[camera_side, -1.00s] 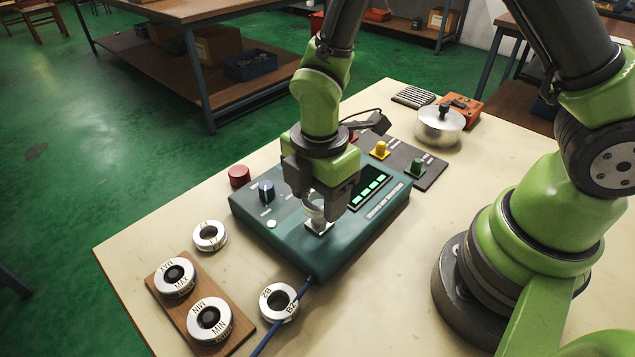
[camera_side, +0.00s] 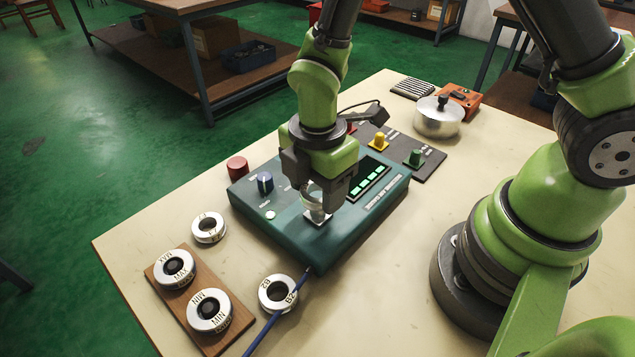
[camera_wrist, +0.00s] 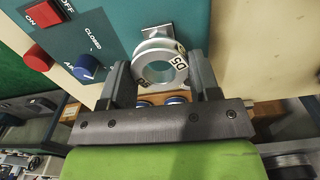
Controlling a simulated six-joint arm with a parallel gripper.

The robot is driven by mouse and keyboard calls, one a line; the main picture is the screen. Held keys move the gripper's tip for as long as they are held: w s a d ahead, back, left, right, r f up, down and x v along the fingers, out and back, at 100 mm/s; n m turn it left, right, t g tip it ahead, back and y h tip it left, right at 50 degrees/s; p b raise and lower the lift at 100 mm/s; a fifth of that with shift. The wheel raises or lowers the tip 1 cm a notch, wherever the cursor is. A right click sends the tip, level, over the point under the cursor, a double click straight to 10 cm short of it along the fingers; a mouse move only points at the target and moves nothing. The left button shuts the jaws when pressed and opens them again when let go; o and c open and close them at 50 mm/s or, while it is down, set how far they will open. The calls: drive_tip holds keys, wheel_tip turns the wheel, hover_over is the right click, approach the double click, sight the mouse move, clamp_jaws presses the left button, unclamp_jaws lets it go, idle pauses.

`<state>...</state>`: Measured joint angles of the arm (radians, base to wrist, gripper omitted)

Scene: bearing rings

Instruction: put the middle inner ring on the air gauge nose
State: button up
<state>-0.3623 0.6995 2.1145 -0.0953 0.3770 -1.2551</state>
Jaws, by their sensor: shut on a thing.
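My gripper (camera_side: 322,196) is shut on a silver ring (camera_side: 314,199) above the near part of the teal air gauge (camera_side: 335,245). In the wrist view the ring (camera_wrist: 138,66) sits between the two fingers and shows its open bore and a label that seems to read D5. A small bright metal plate (camera_side: 318,218) lies on the gauge just under the ring. The wrist view shows metal of the nose (camera_wrist: 158,29) beyond the ring. The fingers partly hide the ring in the side view, so I cannot tell whether it is around the nose or only above it.
Two loose rings (camera_side: 209,228) (camera_side: 278,294) lie on the cream table. A wooden board (camera_side: 240,324) holds the MAX and MIN rings. A blue cable (camera_side: 268,335) runs to the front. A lidded metal pot (camera_side: 438,122) and a dark panel with coloured knobs (camera_side: 428,168) stand behind.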

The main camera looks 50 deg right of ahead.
drive_tip(key=shift+f, duration=0.15)
drive_tip(key=shift+f, duration=0.8)
drive_tip(key=shift+f, duration=0.75)
idle(0.7)
drive_tip(key=o, duration=1.1)
drive_tip(key=shift+r, duration=3.8)
